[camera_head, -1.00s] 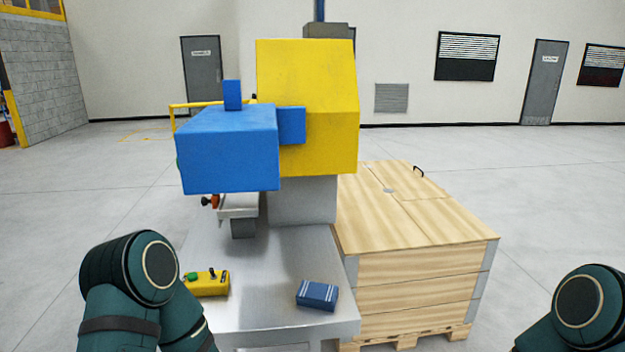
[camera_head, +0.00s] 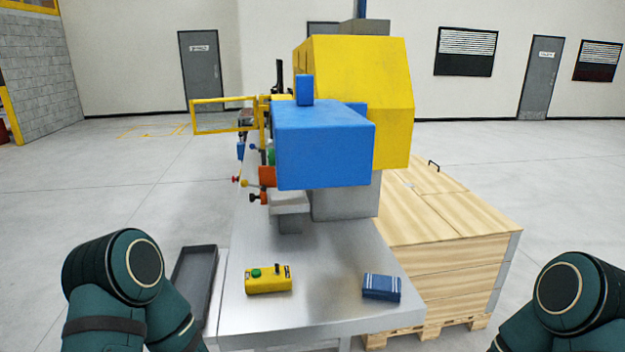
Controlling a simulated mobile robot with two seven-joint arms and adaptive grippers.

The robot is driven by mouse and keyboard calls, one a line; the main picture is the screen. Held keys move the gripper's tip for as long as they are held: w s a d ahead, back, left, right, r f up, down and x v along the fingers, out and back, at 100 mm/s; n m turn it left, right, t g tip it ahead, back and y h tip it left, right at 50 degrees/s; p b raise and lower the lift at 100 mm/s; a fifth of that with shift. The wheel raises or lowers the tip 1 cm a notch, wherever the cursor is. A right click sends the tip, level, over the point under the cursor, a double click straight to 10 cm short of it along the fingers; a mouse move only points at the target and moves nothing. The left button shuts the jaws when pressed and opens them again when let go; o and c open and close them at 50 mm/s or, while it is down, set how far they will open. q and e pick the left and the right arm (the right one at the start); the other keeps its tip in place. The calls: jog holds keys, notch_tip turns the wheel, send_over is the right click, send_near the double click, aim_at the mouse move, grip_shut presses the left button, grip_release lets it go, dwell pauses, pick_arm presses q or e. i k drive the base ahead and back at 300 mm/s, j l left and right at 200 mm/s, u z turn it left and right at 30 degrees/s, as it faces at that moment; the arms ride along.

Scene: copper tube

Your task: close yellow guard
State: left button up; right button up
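The yellow guard (camera_head: 208,130) looks like a thin tubular frame. It sticks out to the left from the far left side of the machine, behind the blue housing (camera_head: 322,150). It appears swung out, away from the machine body. A large yellow cover (camera_head: 365,85) sits behind and above the blue housing. Only upper links of my two arms show, at the lower left and lower right. Neither gripper is in view.
The metal table (camera_head: 330,265) carries a yellow control box (camera_head: 268,279) with a green button and a blue box (camera_head: 381,287). Knobs and levers line the machine's left side. A dark tray (camera_head: 190,285) is left of the table. A wooden crate (camera_head: 440,240) stands right. Floor left is clear.

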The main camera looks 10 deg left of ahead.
aim_at(256, 104)
jog(key=k+j, duration=0.1)
jog(key=j, duration=0.9)
jog(key=k+j+u, duration=0.1)
jog(key=j, duration=1.4)
jog(key=i+j, duration=0.15)
jog(key=j, duration=0.3)
jog(key=i+j+z, duration=0.15)
jog(key=i+j, duration=0.15)
jog(key=i, duration=0.25)
jog(key=i+j+z, duration=0.2)
jog(key=i+j, duration=0.2)
jog(key=i+j+z, duration=0.15)
jog(key=i+j, duration=0.3)
jog(key=i, duration=0.15)
jog(key=i+j+z, duration=0.15)
jog(key=i+j, duration=0.35)
jog(key=i+j+z, duration=0.2)
jog(key=i+j, duration=0.25)
jog(key=j, duration=0.15)
jog(key=i+j+z, duration=0.15)
jog(key=i+j, duration=0.25)
jog(key=j, duration=0.2)
jog(key=i+j+z, duration=0.15)
jog(key=i+j, duration=0.2)
jog(key=j, duration=0.35)
jog(key=i+j+z, duration=0.2)
jog(key=i+j, duration=0.15)
jog(key=j, duration=0.35)
